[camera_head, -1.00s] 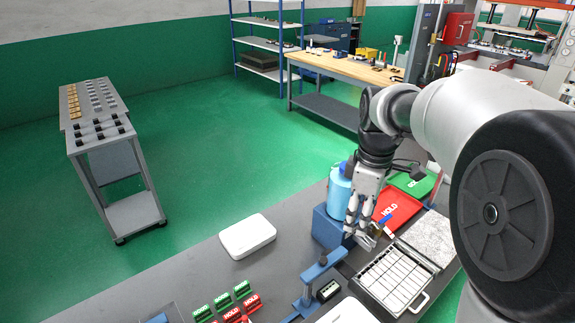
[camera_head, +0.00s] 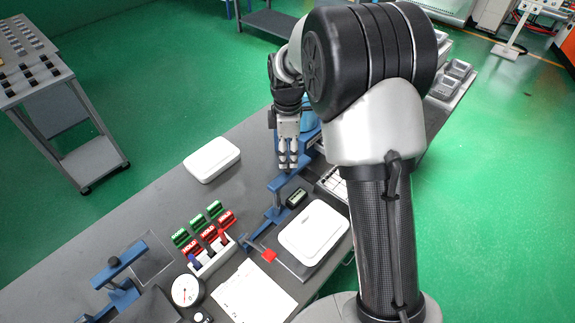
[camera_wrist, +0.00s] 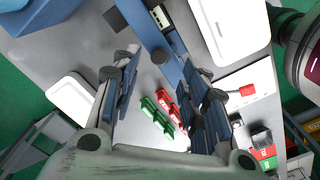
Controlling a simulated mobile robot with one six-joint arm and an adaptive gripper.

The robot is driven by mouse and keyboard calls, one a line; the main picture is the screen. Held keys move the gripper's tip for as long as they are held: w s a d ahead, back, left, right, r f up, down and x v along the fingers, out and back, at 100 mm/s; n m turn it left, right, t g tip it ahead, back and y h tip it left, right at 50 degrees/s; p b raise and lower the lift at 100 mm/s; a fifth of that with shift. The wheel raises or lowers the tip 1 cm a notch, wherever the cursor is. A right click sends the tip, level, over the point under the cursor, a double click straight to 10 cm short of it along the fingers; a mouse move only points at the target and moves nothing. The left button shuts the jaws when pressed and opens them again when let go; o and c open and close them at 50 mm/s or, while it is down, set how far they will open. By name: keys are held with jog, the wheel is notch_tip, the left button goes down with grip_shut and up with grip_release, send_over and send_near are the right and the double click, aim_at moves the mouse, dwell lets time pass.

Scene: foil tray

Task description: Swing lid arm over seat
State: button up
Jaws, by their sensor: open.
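A blue arm with a dark knob (camera_head: 285,178) stands on a blue stand at the middle of the bench; I take it as the lid arm, though a second blue arm (camera_head: 120,260) stands at the lower left beside a dark square plate (camera_head: 154,262). I cannot tell which part is the seat. My gripper (camera_head: 287,165) points down just above the middle blue arm. In the wrist view my gripper (camera_wrist: 158,75) is open, and the blue arm (camera_wrist: 150,32) runs between its fingers at the top. No contact is clear.
A white box (camera_head: 212,158) lies left of my gripper, and a white lidded tray (camera_head: 313,232) lies to the right. Green and red labelled blocks (camera_head: 208,234) stand in front. A round gauge (camera_head: 187,290) is nearer. The bench left of the blocks is mostly clear.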

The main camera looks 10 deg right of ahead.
aim_at(288, 168)
notch_tip(288, 168, down, 5)
jog(key=shift+f+b, duration=0.1)
jog(key=shift+b, duration=0.25)
jog(key=shift+c, duration=0.6)
grip_shut()
